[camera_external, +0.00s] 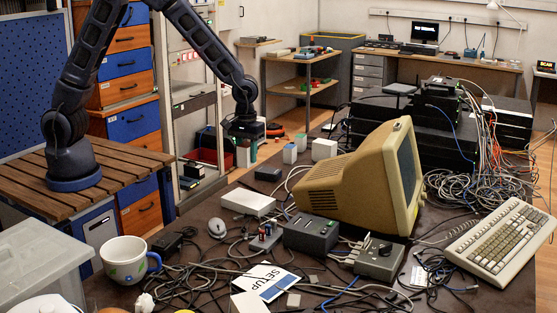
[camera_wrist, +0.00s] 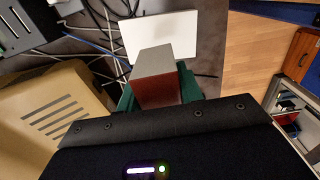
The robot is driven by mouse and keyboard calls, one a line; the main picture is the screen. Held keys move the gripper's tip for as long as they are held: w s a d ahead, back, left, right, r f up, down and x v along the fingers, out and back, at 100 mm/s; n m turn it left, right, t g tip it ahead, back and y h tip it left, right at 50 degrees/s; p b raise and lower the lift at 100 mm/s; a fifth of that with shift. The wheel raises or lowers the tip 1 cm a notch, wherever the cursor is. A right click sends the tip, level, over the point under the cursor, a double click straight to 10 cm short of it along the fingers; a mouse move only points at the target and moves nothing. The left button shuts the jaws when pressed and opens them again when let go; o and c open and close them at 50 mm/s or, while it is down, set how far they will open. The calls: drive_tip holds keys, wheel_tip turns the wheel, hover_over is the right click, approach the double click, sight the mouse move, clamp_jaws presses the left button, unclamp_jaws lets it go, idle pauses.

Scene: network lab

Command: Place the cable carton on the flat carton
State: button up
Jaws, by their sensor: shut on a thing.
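My gripper (camera_external: 246,150) hangs over the far left part of the table, its fingers pointing down. In the wrist view its green fingers close on both sides of a small box with a grey top and a dark red side, which I take as the cable carton (camera_wrist: 158,88). In the external view the held box is small and hard to make out. The flat carton, a low white box (camera_external: 248,202), lies on the table nearer the external camera than my gripper. It also shows in the wrist view (camera_wrist: 180,32), beyond the held box and partly hidden by it.
A beige monitor (camera_external: 345,183) stands to the right of the flat carton. Several small boxes (camera_external: 323,149) stand behind, right of my gripper. A mouse (camera_external: 217,228), a dark grey device (camera_external: 311,233) and loose cables lie around the flat carton. A mug (camera_external: 125,262) stands front left.

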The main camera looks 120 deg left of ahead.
wheel_tip(320, 180, down, 12)
drive_tip(key=shift+r, duration=0.15)
idle(0.4)
drive_tip(key=o, duration=1.1)
drive_tip(key=shift+c, duration=0.2)
